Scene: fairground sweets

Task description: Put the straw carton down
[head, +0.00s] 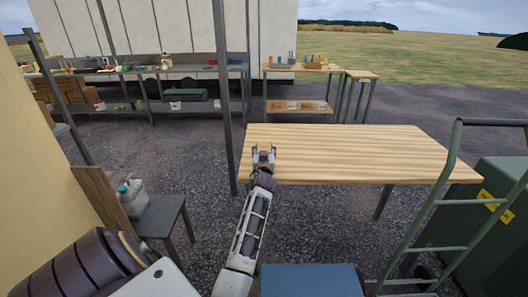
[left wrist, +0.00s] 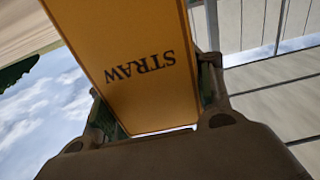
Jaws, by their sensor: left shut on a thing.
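The straw carton (left wrist: 130,55) is orange-yellow with STRAW printed on it, and it fills the middle of the left wrist view. The lettering is upside down there. My left gripper (left wrist: 158,110) is shut on it, with a finger on each side. In the head view my left gripper (head: 264,153) is at the left end of the wooden table (head: 350,150). The carton is hard to make out there against the wood, and I cannot tell whether it touches the table. My right gripper is not in view.
The tabletop is bare to the right of my gripper. A grey post (head: 228,130) stands just left of the table. A green hand truck (head: 450,190) and green box (head: 490,205) stand at the right. A stool (head: 160,215) with a jug (head: 132,197) is at lower left.

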